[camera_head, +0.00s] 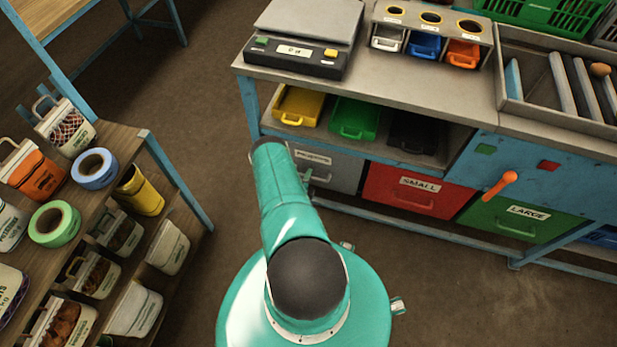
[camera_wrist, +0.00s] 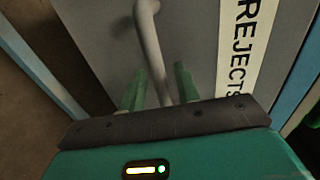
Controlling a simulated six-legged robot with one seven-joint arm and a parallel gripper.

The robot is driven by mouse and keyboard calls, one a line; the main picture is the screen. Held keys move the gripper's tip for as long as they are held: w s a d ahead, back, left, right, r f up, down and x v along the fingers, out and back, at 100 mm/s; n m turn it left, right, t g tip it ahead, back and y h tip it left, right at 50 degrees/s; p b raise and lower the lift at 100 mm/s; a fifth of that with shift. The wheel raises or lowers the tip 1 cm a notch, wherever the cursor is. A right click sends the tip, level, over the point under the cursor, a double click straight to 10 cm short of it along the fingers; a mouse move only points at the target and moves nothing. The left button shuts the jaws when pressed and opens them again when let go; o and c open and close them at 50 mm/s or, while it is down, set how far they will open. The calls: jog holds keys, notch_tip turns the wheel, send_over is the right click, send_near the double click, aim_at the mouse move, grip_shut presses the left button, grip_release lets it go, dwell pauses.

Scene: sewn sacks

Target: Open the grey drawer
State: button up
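The grey drawer (camera_head: 340,174) is under the workbench, left of the red drawer, and looks shut. In the wrist view its grey front (camera_wrist: 205,35) fills the middle, with a label reading REJECTS on the right. Its grey bar handle (camera_wrist: 148,30) runs down between the two green fingers of my gripper (camera_wrist: 160,68). The fingers are apart, one on each side of the bar, with small gaps showing. In the head view my arm hides part of the drawer and most of my gripper (camera_head: 308,176).
The red SMALL drawer (camera_head: 415,190) and green LARGE drawer (camera_head: 520,218) are to the right; an orange lever (camera_head: 500,184) sticks out above them. Yellow (camera_head: 298,105) and green (camera_head: 354,118) trays sit on the shelf above. A loaded shelf rack (camera_head: 125,140) stands left. Open floor lies between.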

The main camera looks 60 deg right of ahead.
jog(key=shift+d, duration=0.25)
jog(key=shift+c, duration=0.2)
grip_shut()
jog(key=shift+a, duration=0.15)
